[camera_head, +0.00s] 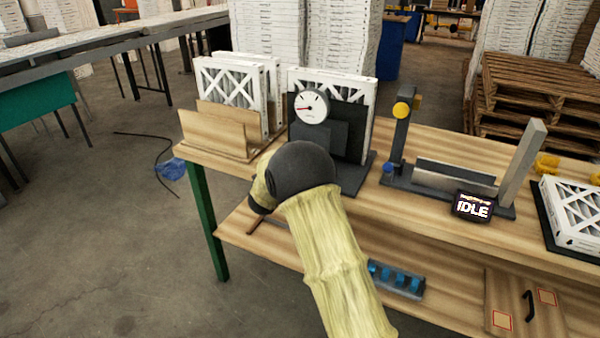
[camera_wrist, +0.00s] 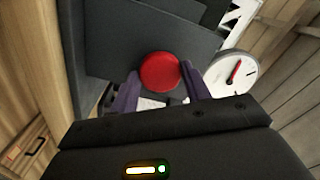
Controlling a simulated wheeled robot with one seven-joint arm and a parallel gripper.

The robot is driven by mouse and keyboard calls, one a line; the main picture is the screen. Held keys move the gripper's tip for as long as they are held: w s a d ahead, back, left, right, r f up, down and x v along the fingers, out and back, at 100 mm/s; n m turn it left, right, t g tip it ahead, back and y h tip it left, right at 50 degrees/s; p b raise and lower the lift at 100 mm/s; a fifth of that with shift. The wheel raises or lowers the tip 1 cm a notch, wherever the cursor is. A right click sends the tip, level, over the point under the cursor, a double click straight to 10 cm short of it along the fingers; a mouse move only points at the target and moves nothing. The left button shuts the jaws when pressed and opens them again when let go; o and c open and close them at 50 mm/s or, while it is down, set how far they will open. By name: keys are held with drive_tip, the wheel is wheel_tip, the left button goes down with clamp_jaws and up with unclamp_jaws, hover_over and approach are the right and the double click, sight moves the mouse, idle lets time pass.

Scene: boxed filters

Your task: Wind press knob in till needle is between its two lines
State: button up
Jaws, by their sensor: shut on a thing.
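The press (camera_head: 345,138) is a dark upright frame on the bench with a white boxed filter (camera_head: 357,88) behind it. Its round white gauge (camera_head: 311,107) has a red needle that points to the left in the head view. The gauge also shows in the wrist view (camera_wrist: 232,73), but I cannot tell there whether the needle is between two lines. The red knob (camera_wrist: 160,71) sits between the fingers of my gripper (camera_wrist: 160,88), which is shut on it. In the head view my arm hides the knob and the fingers.
A wooden holder (camera_head: 215,130) with filters stands left of the press. To the right are a grey device with a yellow knob (camera_head: 401,109) and a small display (camera_head: 472,207) reading IDLE. Blue parts (camera_head: 397,278) lie on the lower shelf.

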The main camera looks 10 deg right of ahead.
drive_tip(key=m+b, duration=2.1)
drive_tip(key=b, duration=0.9)
drive_tip(key=shift+f+b, duration=0.2)
drive_tip(key=shift+b, duration=0.15)
drive_tip(key=o, duration=1)
drive_tip(key=shift+r, duration=0.15)
drive_tip(key=shift+a, duration=0.1)
drive_tip(key=p+v, duration=0.1)
drive_tip(key=v, duration=1.6)
drive_tip(key=shift+s, duration=0.15)
